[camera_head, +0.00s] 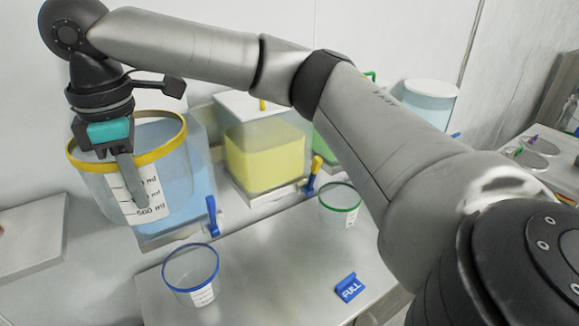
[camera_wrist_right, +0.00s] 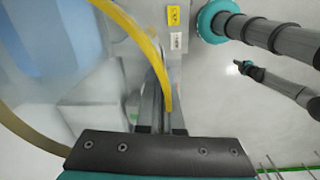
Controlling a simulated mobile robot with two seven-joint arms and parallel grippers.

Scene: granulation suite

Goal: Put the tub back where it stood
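The clear tub with a yellow rim (camera_head: 172,155) and a white volume label is in my right gripper (camera_head: 128,180), at the left of the head view. One finger shows outside the wall over the label. In the right wrist view the yellow rim (camera_wrist_right: 128,30) runs between the fingers of the gripper (camera_wrist_right: 165,105), which are shut on it. The tub is roughly upright, in front of the blue tank, and seems held above the bench. My left gripper is not seen in either view.
A blue-rimmed tub (camera_head: 190,277), a green-rimmed tub (camera_head: 339,207) and a blue FULL sign (camera_head: 350,287) stand on the bench (camera_head: 270,275). Behind are a blue tank (camera_head: 203,180) with a blue tap (camera_head: 212,215) and a yellow tank (camera_head: 265,155) with a yellow tap (camera_head: 314,174).

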